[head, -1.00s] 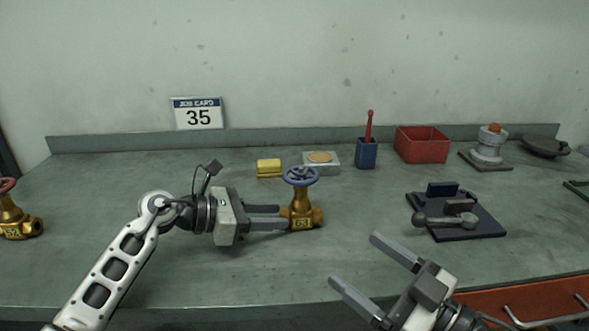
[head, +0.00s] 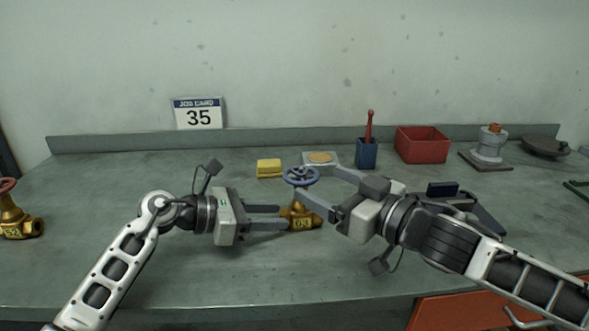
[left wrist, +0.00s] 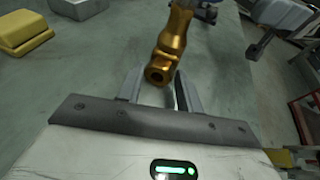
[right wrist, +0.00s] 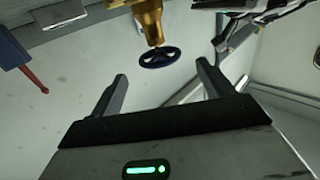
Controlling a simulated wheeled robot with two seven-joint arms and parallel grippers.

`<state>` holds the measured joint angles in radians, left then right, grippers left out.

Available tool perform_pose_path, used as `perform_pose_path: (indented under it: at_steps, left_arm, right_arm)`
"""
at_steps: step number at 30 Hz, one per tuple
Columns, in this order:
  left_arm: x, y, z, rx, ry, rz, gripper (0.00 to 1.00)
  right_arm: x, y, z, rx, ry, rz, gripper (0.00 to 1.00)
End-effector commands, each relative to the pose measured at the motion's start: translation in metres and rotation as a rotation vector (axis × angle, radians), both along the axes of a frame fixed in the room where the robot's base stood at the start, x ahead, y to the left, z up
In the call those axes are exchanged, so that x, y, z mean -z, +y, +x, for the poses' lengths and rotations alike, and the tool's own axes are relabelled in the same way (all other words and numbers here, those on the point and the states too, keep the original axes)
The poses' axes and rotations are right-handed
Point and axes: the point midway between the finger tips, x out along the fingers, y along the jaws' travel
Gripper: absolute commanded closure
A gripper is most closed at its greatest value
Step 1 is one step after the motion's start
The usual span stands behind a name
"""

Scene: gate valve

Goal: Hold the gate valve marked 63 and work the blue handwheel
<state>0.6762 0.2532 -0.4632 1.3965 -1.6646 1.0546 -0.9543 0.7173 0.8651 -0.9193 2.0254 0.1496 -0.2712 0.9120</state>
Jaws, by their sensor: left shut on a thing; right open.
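The brass gate valve marked 63 (head: 300,217) stands upright on the bench with its blue handwheel (head: 301,176) on top. My left gripper (head: 283,217) is shut on the valve's body from the left. The valve body also shows between the fingers in the left wrist view (left wrist: 167,60). My right gripper (head: 318,182) is open, with its fingertips to the right of the handwheel at about wheel height. In the right wrist view the handwheel (right wrist: 160,57) lies ahead of the open fingers, apart from them.
Another brass valve (head: 14,215) with a red wheel stands at far left. Behind are a yellow block (head: 269,168), a blue cup (head: 367,153), a red bin (head: 422,145) and a job card reading 35 (head: 198,114). A dark fixture (head: 480,214) is partly hidden by my right arm.

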Motion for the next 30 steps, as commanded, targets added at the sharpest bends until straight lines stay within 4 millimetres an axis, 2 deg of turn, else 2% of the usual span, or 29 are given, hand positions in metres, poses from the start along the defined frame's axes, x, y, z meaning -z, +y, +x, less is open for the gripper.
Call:
perform_pose_path:
  at_steps: [1,6,12,24,25,27,30]
  left_arm:
    - [-0.001,0.000,0.000,0.000,-0.001,-0.003,0.77]
    - [-0.001,0.000,0.000,0.000,-0.001,-0.003,0.77]
    - [-0.001,0.000,0.000,0.000,-0.001,-0.002,0.77]
    - [-0.001,0.000,0.000,0.000,-0.001,-0.002,0.77]
    - [-0.001,0.000,0.000,0.000,-0.001,-0.002,0.77]
    - [-0.001,0.000,0.000,0.000,-0.001,-0.002,0.77]
    - [-0.001,0.000,0.000,0.000,-0.001,-0.002,0.77]
  right_arm:
    - [-0.002,0.009,0.009,-0.003,-0.004,0.001,0.20]
    - [-0.002,0.031,0.034,-0.001,-0.004,0.000,0.20]
    - [-0.001,0.048,0.054,-0.001,-0.001,0.001,0.20]
    - [0.000,0.054,0.060,-0.001,-0.002,-0.001,0.20]
    - [0.000,0.054,0.060,-0.001,-0.002,-0.001,0.22]
    - [0.000,0.054,0.060,-0.001,-0.002,-0.001,0.42]
    - [0.000,0.054,0.060,-0.001,-0.002,-0.001,0.65]
